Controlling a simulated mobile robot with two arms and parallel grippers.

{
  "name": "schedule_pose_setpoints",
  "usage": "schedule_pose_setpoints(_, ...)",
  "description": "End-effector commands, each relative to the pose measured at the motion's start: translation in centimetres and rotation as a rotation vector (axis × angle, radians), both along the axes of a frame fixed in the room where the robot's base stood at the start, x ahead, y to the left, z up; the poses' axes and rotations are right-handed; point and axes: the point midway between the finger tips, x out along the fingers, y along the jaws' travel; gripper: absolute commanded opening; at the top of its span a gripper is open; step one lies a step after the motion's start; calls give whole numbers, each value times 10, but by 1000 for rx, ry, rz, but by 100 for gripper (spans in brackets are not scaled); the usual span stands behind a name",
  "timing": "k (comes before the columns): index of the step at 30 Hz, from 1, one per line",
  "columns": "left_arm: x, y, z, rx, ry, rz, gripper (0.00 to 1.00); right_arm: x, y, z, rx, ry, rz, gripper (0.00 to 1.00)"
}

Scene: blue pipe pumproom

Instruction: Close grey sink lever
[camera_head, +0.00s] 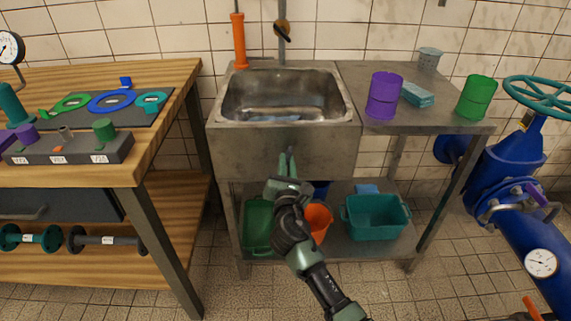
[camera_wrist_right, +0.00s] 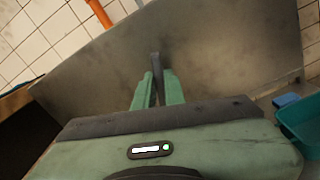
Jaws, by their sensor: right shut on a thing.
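The grey sink lever (camera_wrist_right: 156,68) sticks out from the front panel of the metal sink (camera_head: 235,140). In the head view the lever (camera_head: 290,152) shows as a small dark upright piece at the fingertips. My right gripper (camera_head: 287,165) is in front of the sink's front panel, its green fingers closed around the lever. In the right wrist view the gripper (camera_wrist_right: 157,88) has a finger on each side of the lever, and the lever's lower part is hidden between them. My left gripper is not in view.
Below are a teal bin (camera_head: 376,218), an orange bucket (camera_head: 318,222) and a green bin (camera_head: 258,224). A wooden workbench (camera_head: 165,85) stands left; blue pipes (camera_head: 520,170) stand right.

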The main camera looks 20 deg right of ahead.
Motion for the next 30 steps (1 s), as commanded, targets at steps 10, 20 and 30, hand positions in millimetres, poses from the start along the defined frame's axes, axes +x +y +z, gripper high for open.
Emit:
schedule_pose_setpoints(10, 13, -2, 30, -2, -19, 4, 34, -2, -4, -5, 320, -90, -1, 0)
schedule_pose_setpoints(20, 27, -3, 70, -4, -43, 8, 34, -3, -7, -9, 623, -177, -1, 0)
schedule_pose_setpoints(30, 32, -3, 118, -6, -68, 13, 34, -3, -9, -13, 912, -260, -1, 0)
